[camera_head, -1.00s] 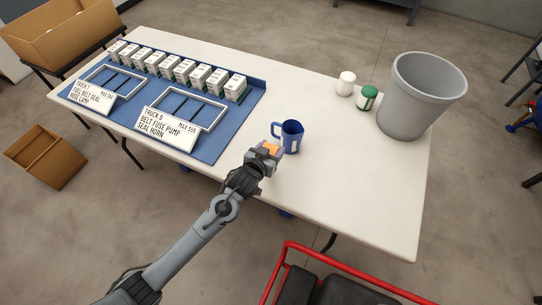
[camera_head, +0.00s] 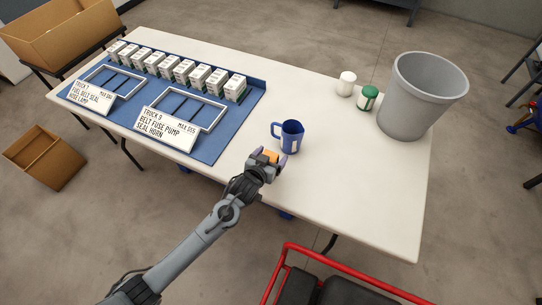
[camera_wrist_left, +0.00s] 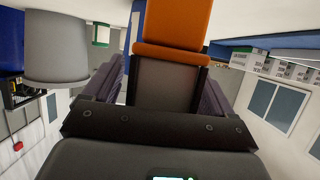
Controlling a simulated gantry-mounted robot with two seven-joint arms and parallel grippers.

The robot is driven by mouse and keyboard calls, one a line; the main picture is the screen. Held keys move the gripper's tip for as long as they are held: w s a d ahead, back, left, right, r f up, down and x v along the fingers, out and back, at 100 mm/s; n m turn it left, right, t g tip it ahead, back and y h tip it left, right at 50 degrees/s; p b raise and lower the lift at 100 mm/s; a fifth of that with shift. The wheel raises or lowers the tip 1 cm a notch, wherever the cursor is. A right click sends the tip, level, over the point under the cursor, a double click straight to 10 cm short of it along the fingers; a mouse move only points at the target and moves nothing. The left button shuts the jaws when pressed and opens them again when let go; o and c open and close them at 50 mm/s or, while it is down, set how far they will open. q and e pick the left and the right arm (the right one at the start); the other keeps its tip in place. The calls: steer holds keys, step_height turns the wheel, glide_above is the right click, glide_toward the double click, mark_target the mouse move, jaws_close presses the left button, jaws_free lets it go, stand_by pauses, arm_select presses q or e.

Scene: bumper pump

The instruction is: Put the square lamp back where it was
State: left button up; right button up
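The square lamp (camera_head: 270,156) shows as an orange block between the fingers of my left gripper (camera_head: 267,161), over the white table just in front of a blue mug. In the left wrist view the lamp (camera_wrist_left: 172,25) has an orange top and a dark grey lower part. The fingers stand on both sides of it, and the gripper looks shut on it. I cannot tell whether its underside touches the table. My right gripper is not in view.
The blue mug (camera_head: 291,138) stands close behind the gripper. A blue board (camera_head: 222,140) with two frames, two signs (camera_head: 167,128) and a row of white boxes (camera_head: 217,81) lies at left. A grey bin (camera_head: 422,105) and two small jars (camera_head: 368,98) stand at right. The table's right front is clear.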

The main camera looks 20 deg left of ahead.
arm_select(q)
steer(key=shift+r, duration=0.2)
steer(key=shift+s+r, duration=0.1)
steer(key=shift+s, duration=0.2)
steer(key=s+a+r+m+g+y+p, duration=0.1)
steer(key=s+a+g, duration=0.3)
steer(key=s, duration=3)
steer(key=g+p, duration=0.1)
steer(key=g, duration=0.4)
steer(key=shift+s+r+g, duration=0.15)
steer(key=shift+r+g, duration=0.25)
step_height(320, 180, up, 33)
steer(key=p, duration=3.3)
